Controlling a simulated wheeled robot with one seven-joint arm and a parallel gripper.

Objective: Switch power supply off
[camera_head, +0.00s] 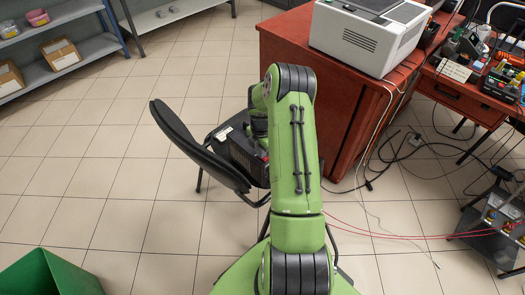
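A dark box-shaped unit (238,152) with a pale label on its top edge sits on a black chair (192,142). It may be the power supply, but its switch cannot be made out. A bit of red shows at its right side, beside my green arm. My arm rises from the bottom centre and covers the unit's right part. The arm's far end bends down over the unit's upper right. My gripper's fingers are hidden behind the arm, so whether they touch the unit cannot be told.
A grey unit with coloured fittings (497,222) stands at the lower right, with thin red lines running to it. A reddish cabinet (345,110) carries a white printer (368,32). Cables lie on the floor. A green bin (50,275) is lower left. Tiled floor at left is clear.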

